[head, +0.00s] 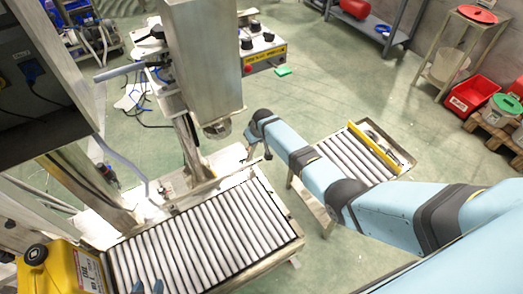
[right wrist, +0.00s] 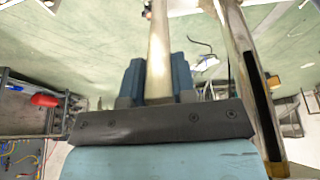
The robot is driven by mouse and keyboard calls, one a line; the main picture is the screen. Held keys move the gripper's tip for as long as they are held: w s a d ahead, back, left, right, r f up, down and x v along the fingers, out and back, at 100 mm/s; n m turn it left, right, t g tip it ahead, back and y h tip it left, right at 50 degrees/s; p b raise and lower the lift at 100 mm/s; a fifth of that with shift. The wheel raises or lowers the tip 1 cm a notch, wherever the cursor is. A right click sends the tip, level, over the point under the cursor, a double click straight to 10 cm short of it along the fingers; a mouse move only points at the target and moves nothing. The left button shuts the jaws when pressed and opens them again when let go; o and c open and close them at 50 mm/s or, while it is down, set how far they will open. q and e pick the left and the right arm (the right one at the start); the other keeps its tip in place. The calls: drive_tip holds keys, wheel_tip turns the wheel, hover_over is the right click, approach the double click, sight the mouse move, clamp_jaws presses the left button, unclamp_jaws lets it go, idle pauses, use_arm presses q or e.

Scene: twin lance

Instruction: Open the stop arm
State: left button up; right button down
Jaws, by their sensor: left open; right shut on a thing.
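In the right wrist view my right gripper (right wrist: 159,82) has its two blue fingers on either side of a pale upright bar (right wrist: 159,45), shut on it. This looks like the stop arm, but I cannot be sure. In the head view my right arm comes in from the right and ends beside the grey machine column, just past the roller table's far corner; its fingers and the held bar are not clear there. My left gripper (head: 148,287) shows only its dark blue fingertips at the bottom edge, open and empty, over the near rollers.
A roller table (head: 268,252) fills the lower middle, with a yellow canister (head: 62,270) at its left. A second roller table (head: 404,160) with a yellow bar (head: 374,150) stands beyond my right arm. The grey column (head: 203,60) stands behind.

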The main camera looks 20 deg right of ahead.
drive_tip(key=shift+w+a+r+g+b, duration=0.1)
drive_tip(key=shift+w+r+g+b, duration=0.15)
drive_tip(key=shift+w, duration=0.4)
drive_tip(key=shift+w+a+r+g+b, duration=0.1)
drive_tip(key=shift+w+g+b, duration=0.1)
drive_tip(key=shift+w+g, duration=0.3)
drive_tip(key=shift+w, duration=0.1)
drive_tip(key=c, duration=0.9)
unclamp_jaws()
drive_tip(key=shift+p+v, duration=0.95)
drive_tip(key=shift+v, duration=5.95)
drive_tip(key=shift+a+f, duration=0.1)
